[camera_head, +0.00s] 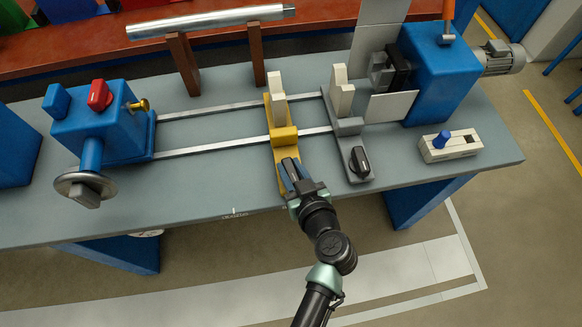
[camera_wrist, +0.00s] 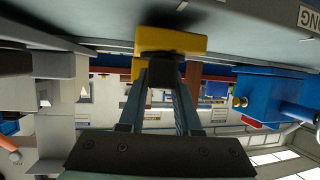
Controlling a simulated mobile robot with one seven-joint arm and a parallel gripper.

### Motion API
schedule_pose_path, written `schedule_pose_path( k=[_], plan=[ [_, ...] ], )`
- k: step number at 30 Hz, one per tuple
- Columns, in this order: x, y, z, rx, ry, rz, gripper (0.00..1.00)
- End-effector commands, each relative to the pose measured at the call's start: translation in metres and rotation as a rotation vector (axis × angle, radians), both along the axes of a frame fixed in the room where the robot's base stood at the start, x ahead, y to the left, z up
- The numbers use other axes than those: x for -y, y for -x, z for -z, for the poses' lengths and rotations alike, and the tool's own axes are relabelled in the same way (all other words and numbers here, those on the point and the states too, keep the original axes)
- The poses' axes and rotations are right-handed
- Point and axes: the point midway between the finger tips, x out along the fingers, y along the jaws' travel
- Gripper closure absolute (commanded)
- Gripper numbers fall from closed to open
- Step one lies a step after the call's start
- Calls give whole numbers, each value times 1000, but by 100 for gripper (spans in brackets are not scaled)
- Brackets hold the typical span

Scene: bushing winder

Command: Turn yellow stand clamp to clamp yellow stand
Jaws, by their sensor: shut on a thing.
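The yellow stand (camera_head: 284,134) stands across the rails near the middle of the bench, with a pale upright block on it. In the wrist view the yellow stand (camera_wrist: 190,44) is just beyond my fingers. The yellow stand clamp shows as a dark piece (camera_wrist: 162,72) under the yellow base, between my fingertips. My gripper (camera_head: 291,172) is at the stand's near end, shut on the clamp. In the head view the fingers mostly hide the clamp, so its angle cannot be told. My gripper (camera_wrist: 162,82) also shows in the wrist view.
A grey stand (camera_head: 348,126) with a black clamp knob (camera_head: 360,160) is close on the right. A blue unit (camera_head: 103,122) with red and yellow knobs is at left. A blue motor housing (camera_head: 438,72) and a switch box (camera_head: 449,146) are at right. Bench left of my gripper is clear.

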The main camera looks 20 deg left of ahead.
Motion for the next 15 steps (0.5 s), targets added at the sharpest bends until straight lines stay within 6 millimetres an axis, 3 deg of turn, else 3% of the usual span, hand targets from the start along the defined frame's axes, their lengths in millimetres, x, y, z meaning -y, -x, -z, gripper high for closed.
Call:
schedule_pose_path(
  k=[7,15],
  plan=[
    [-1,2,1,-4,2,159,100],
    [0,1,0,1,-1,196,100]
  ],
)
